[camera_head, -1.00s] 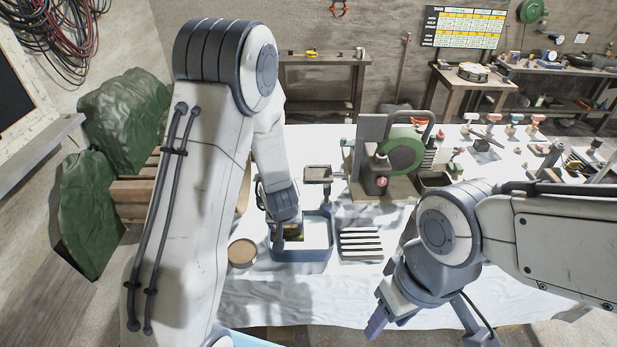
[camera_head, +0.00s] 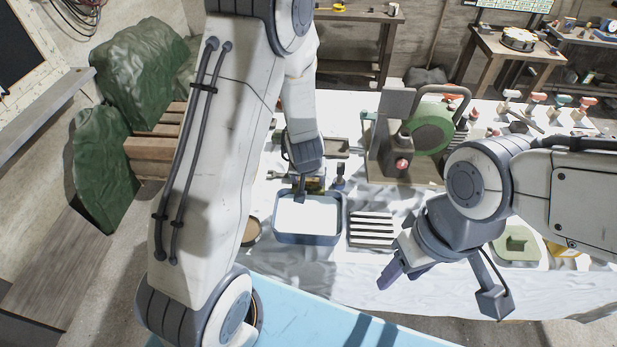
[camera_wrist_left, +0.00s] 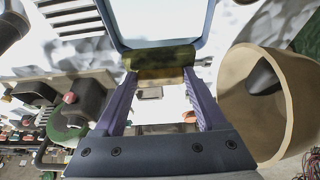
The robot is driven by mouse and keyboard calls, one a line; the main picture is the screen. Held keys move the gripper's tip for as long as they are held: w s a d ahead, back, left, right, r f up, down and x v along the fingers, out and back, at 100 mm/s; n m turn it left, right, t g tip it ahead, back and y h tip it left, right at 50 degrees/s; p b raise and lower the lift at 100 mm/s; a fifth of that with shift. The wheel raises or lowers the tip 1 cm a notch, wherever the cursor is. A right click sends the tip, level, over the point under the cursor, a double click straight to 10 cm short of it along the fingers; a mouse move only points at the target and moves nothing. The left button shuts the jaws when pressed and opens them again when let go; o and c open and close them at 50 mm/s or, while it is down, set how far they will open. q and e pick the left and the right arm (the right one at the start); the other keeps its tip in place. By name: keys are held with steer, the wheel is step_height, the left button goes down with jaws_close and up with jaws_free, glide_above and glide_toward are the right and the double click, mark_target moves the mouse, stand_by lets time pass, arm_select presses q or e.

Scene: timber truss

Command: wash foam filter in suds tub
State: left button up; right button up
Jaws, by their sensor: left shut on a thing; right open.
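The suds tub (camera_head: 281,236) is a blue-rimmed rectangular basin filled with white, standing on the white-covered table; its rim also shows at the top of the left wrist view (camera_wrist_left: 205,22). My left gripper (camera_head: 306,188) is shut on the foam filter, an olive-yellow block. In the left wrist view the foam filter (camera_wrist_left: 160,63) sits between the purple fingers (camera_wrist_left: 160,85) and overlaps the tub's rim. In the head view the filter (camera_head: 314,185) is at the tub's far edge, partly hidden by the gripper. My right gripper (camera_head: 390,274) is open, right of the tub and apart from it.
A slatted rack (camera_head: 372,229) stands just right of the tub. A green-wheeled machine (camera_head: 432,135) stands behind it. A tan round vessel (camera_wrist_left: 295,95) is close beside my left gripper. A green block (camera_head: 517,245) lies at the right. The table front is mostly clear.

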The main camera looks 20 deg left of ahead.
arm_select(q)
steer(key=shift+f+b, duration=8.4)
steer(key=shift+f, duration=1.3)
